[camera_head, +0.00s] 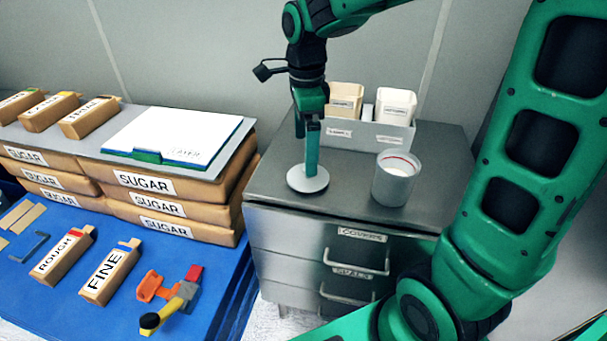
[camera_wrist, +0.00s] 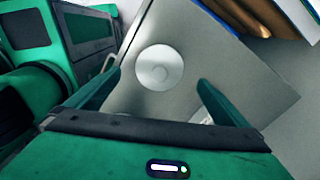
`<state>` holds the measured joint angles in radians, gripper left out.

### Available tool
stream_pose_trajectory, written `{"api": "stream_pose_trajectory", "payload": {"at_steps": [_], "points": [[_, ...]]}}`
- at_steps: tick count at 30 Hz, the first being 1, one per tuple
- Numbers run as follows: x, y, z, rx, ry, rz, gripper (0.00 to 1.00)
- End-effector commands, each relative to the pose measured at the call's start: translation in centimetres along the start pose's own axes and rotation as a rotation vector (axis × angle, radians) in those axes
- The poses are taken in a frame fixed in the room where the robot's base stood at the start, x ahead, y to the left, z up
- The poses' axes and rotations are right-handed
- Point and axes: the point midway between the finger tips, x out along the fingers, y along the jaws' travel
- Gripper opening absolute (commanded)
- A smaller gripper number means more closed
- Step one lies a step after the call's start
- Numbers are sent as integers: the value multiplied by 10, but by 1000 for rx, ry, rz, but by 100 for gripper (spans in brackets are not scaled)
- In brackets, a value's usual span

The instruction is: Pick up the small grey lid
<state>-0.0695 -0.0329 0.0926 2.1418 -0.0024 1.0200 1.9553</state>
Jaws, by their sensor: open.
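The small grey lid (camera_head: 308,184) is a round, pale disc lying flat on the steel cabinet top, near its front left. In the wrist view the lid (camera_wrist: 151,76) shows a small round centre. My gripper (camera_head: 311,170) points down at the lid in the head view; the finger hides part of the disc there. In the wrist view my gripper (camera_wrist: 159,78) is open and empty, one finger on each side of the lid in the picture. I cannot tell the exact height of the fingertips above it.
A grey cup (camera_head: 389,188) with white contents and a red ring inside stands right of the lid. Behind are bins in a grey holder (camera_head: 372,137). The cabinet (camera_head: 330,252) has handled drawers. Left are stacked sugar packs (camera_head: 172,207) and a blue table (camera_head: 40,285) with bags and tools.

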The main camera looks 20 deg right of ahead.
Motion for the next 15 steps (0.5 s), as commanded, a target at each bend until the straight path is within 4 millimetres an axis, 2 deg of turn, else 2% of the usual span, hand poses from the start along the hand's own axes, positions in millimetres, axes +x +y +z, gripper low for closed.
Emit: {"api": "stream_pose_trajectory", "payload": {"at_steps": [3, 10, 15], "points": [[15, -1, -7, 12, 1, 3, 100], [30, -2, -11, 17, 1, 3, 100], [54, -1, -11, 18, 2, 4, 100]]}}
